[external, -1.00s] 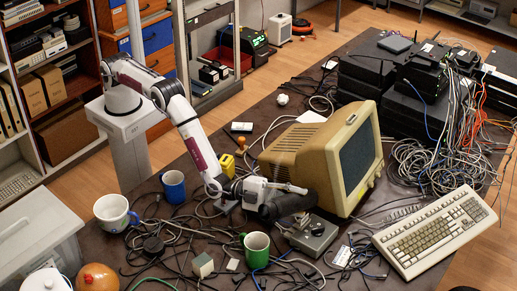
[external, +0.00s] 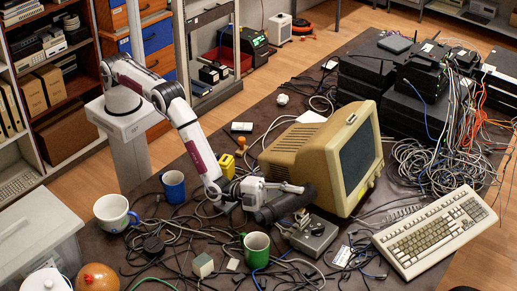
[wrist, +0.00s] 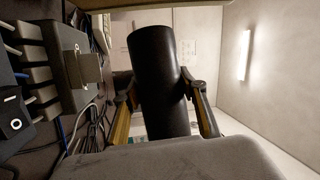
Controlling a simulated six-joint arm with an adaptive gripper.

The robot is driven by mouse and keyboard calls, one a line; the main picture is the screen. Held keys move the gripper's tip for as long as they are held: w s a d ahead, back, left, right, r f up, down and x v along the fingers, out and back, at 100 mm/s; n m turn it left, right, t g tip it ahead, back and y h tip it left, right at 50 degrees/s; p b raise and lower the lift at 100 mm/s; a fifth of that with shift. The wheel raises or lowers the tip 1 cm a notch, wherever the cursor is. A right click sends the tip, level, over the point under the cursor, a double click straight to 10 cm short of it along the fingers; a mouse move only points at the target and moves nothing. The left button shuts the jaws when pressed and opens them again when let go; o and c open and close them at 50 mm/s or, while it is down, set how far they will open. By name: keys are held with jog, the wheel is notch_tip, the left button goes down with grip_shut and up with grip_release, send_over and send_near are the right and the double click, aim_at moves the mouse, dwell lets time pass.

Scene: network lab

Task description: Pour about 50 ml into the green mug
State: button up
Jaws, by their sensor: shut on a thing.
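My gripper (external: 284,197) is shut on a dark cylindrical container (external: 285,205), up and to the right of the mug. The container lies tilted close to level, with its left end lower and above the mug's far side in the picture. In the wrist view the dark container (wrist: 162,65) sits between both fingers. Its mouth cannot be made out, and no stream of liquid shows. The liquid level in the mug cannot be told.
A beige monitor (external: 330,150) stands right behind my gripper, with a grey switch box (external: 314,236) below. Cables surround the mug. A blue mug (external: 173,187), a white mug (external: 112,212) and a small grey block (external: 203,265) are to the left. A keyboard (external: 437,232) lies right.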

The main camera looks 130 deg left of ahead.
jog(key=shift+r+m, duration=0.3)
jog(key=shift+r, duration=0.25)
jog(key=shift+a+f, duration=0.1)
jog(key=shift+a, duration=0.05)
jog(key=shift+w+a+f, duration=0.2)
jog(key=shift+a+f, duration=0.05)
jog(key=shift+a, duration=0.05)
jog(key=shift+a+r, duration=0.15)
jog(key=shift+r, duration=0.15)
dwell(0.4)
jog(key=shift+a, duration=0.25)
jog(key=shift+r, duration=0.15)
dwell(0.6)
jog(key=shift+w+a+f+n, duration=0.1)
jog(key=shift+a+f+n, duration=0.05)
jog(key=shift+f+n, duration=0.4)
jog(key=shift+a+f+n, duration=0.15)
jog(key=shift+f+n, duration=0.3)
jog(key=shift+n, duration=0.1)
jog(key=shift+a+f+n+g, duration=0.15)
jog(key=shift+a+n+g, duration=0.1)
jog(key=shift+n+g, duration=0.3)
jog(key=shift+d+n+g, duration=0.15)
jog(key=shift+n+g, duration=0.1)
jog(key=shift+n, duration=0.1)
